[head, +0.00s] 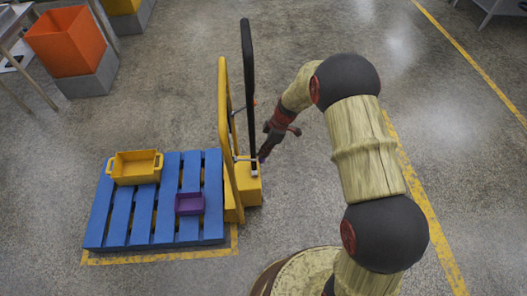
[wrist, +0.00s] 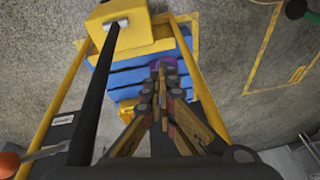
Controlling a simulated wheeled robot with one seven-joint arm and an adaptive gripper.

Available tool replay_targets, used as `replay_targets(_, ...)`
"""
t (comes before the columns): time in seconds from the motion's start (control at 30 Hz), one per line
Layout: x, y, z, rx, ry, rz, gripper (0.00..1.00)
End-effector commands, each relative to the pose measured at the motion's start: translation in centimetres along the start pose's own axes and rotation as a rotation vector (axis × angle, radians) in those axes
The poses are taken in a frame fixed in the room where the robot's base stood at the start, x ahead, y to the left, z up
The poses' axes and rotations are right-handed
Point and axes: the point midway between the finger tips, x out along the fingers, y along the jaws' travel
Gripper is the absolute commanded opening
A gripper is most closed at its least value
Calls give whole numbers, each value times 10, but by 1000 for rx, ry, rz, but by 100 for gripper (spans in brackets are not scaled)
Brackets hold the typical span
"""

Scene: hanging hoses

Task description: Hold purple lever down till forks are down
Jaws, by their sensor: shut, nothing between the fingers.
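A yellow pallet stacker (head: 243,187) with a tall yellow frame and black handle stands in the middle of the head view. A small patch of purple, seemingly the purple lever (head: 262,159), shows on its right side at my gripper's tip. My gripper (head: 265,153) is shut and empty, pointing down beside the stacker; I cannot tell if it touches the lever. In the wrist view my shut gripper (wrist: 160,68) points toward a purple patch, which may be the lever or the bin. The forks are hidden under the blue pallet (head: 120,215); their height is unclear.
A yellow crate (head: 136,168) and a small purple bin (head: 189,204) sit on the pallet. Yellow floor lines (head: 160,257) border it. An orange bin (head: 67,42) on a grey base stands at the back left. The floor right of my arm is clear.

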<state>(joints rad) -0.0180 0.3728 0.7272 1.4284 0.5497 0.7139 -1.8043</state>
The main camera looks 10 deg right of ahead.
Motion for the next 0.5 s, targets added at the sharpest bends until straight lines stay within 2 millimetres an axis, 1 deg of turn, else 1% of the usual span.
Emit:
replay_targets(0.13, -3, 0, 0, 0, 0, 0, 0)
replay_targets(0.27, -17, 0, 0, -1, 0, 1, 0)
replay_targets(0.5, -66, 1, 0, 0, 0, 3, 0)
